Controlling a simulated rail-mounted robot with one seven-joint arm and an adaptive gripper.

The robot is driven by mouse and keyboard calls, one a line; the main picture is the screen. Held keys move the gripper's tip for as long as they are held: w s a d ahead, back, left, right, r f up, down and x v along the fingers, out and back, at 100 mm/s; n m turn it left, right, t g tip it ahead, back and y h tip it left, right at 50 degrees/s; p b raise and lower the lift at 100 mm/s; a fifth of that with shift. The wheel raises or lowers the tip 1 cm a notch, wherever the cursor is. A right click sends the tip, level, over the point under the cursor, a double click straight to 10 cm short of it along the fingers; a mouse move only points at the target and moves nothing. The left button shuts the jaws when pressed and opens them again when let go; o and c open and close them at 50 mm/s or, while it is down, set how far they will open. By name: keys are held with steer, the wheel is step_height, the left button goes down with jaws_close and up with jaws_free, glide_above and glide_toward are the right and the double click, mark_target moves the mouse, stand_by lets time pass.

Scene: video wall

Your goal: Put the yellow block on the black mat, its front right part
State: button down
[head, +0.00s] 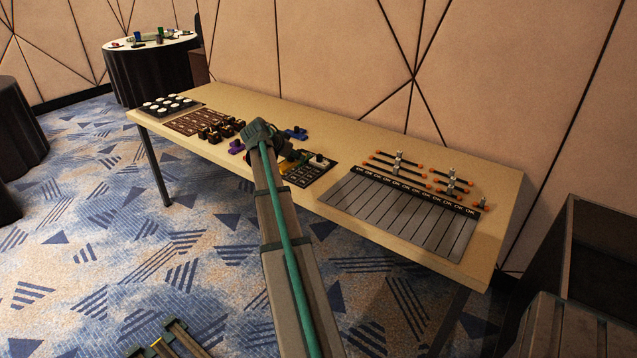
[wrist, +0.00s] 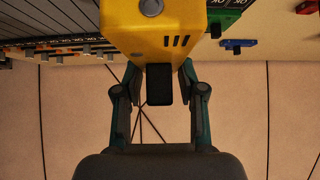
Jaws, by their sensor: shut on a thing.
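My gripper (wrist: 158,76) is shut on a yellow block (wrist: 150,25) in the wrist view. The block has a round grey spot and dark slots, with a black part between my fingers. In the head view my gripper (head: 284,152) is over the table's front middle, and a bit of yellow (head: 287,166) shows beside my arm, which hides most of that spot. A small black mat (head: 305,176) with pale printed cells lies just right of my gripper; a dark knob-like thing with a white top stands at its back. I cannot tell whether the block touches anything.
A grey striped panel (head: 400,215) with OK labels and orange-tipped rods (head: 400,165) takes up the table's right. Dark blocks (head: 220,130), a brown grid (head: 190,121) and a white-disc tray (head: 170,103) lie left. A blue piece (head: 296,133) sits behind, a purple one (head: 236,146) left.

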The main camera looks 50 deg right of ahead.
steer(key=shift+s, duration=0.3)
steer(key=shift+d, duration=0.3)
steer(key=shift+g, duration=0.3)
steer(key=w+x, duration=0.1)
steer(key=x, duration=0.4)
steer(key=w+p+x, duration=0.1)
steer(key=x, duration=0.4)
steer(key=w+d+r+p+x, duration=0.1)
steer(key=x, duration=0.5)
steer(key=shift+w+r, duration=0.1)
steer(key=shift+d+f+p, duration=0.1)
steer(key=shift+f+p, duration=0.25)
steer(key=shift+f, duration=1.3)
steer(key=shift+f, duration=0.1)
steer(key=shift+f, duration=0.15)
steer(key=c, duration=0.7)
jaws_free()
